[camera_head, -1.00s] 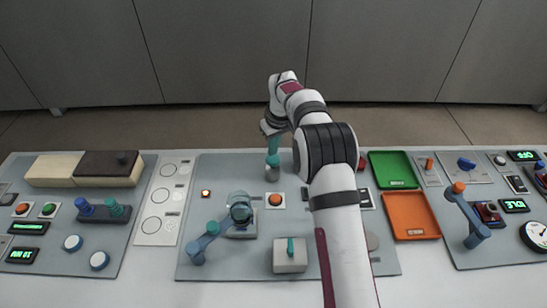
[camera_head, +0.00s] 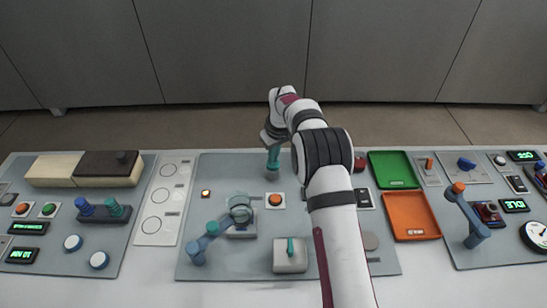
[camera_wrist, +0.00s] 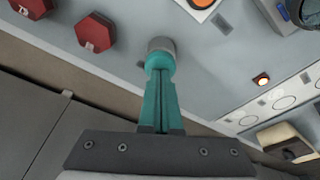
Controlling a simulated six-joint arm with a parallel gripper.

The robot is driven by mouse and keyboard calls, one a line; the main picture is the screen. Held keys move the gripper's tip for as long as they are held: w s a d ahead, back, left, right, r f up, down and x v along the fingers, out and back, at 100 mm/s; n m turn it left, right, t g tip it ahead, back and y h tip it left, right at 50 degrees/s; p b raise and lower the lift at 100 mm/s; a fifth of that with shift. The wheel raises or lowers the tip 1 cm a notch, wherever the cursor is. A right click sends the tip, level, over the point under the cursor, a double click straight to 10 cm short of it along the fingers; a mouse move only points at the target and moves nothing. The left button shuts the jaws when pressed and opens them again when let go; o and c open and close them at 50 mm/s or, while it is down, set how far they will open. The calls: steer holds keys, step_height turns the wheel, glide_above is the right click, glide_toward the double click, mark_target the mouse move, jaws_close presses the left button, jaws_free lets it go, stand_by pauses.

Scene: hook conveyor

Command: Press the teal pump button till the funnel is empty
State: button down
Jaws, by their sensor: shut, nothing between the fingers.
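The teal pump button sits on a short grey cylinder (camera_head: 272,174) at the back middle of the centre panel; the cylinder also shows in the wrist view (camera_wrist: 161,44). My gripper (camera_head: 273,165) has its teal fingers shut and pointing down onto the button. In the wrist view the fingertips (camera_wrist: 160,68) meet the button top and appear to touch it. The button's colour matches the fingers, so its edge is hard to tell. A translucent rounded vessel (camera_head: 239,203), seemingly the funnel, stands front-left of the button and looks pale; its exact level cannot be read.
An orange button (camera_head: 275,200) lies in front of the pump. Green (camera_head: 393,170) and orange (camera_head: 411,215) trays lie right. Red hexagonal pieces (camera_wrist: 96,32) show in the wrist view.

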steer(key=shift+r, duration=0.1)
steer(key=shift+w+v, duration=0.15)
steer(key=shift+v, duration=0.65)
steer(key=shift+w+v, duration=0.1)
steer(key=shift+v, duration=0.65)
steer(key=shift+a+r, duration=0.1)
steer(key=shift+a, duration=0.05)
steer(key=shift+s+x, duration=0.15)
steer(key=shift+x, duration=0.7)
steer(key=shift+s+x, duration=0.15)
steer(key=shift+x, duration=0.7)
steer(key=shift+w+v, duration=0.15)
steer(key=shift+v, duration=0.7)
steer(key=shift+w+v, duration=0.15)
steer(key=shift+v, duration=0.65)
steer(key=shift+r, duration=0.1)
steer(key=v, duration=0.5)
steer(key=shift+w+a, duration=0.25)
steer(key=shift+w, duration=0.2)
